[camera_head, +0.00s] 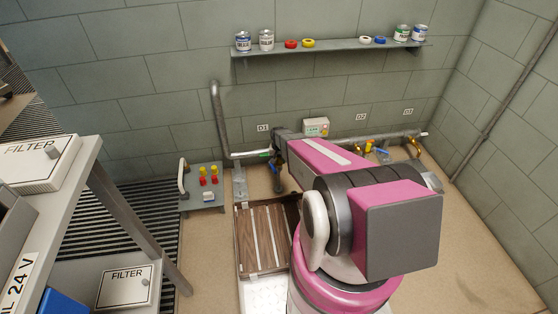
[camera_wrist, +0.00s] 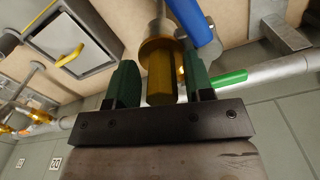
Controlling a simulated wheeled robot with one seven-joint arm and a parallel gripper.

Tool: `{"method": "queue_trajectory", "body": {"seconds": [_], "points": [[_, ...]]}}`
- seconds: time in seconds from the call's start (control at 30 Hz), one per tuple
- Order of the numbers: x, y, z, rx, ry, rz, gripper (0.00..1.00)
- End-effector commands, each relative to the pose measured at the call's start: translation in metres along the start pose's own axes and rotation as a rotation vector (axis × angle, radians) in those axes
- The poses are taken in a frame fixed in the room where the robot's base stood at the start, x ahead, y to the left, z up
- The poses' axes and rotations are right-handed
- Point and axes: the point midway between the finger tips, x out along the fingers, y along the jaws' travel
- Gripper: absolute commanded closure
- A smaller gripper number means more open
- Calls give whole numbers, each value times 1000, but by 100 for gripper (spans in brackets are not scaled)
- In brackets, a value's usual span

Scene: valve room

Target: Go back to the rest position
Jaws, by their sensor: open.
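In the wrist view, my gripper (camera_wrist: 160,75) has its two green fingers apart. A brass valve fitting (camera_wrist: 160,70) shows between them, with a blue lever (camera_wrist: 192,22) beyond it. I cannot tell whether the fingers touch the brass. The fingers are hidden there.
A wall shelf (camera_head: 330,47) with cans and coloured rings is above. Brass valves (camera_head: 415,147) line the pipe at right. A table (camera_head: 75,180) is at left.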

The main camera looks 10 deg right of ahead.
Motion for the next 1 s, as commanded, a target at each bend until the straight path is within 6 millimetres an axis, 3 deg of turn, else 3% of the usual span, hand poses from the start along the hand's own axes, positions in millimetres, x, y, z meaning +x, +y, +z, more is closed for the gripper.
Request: {"method": "queue_trajectory", "body": {"seconds": [0.27, 0.3, 0.33, 1.0], "points": [[-11, -3, 0, 4, 3, -7, 41], [-13, -3, 0, 3, 3, -7, 29], [-15, -3, 0, 3, 3, -7, 26], [-48, -1, 0, 1, 2, -2, 26]]}}
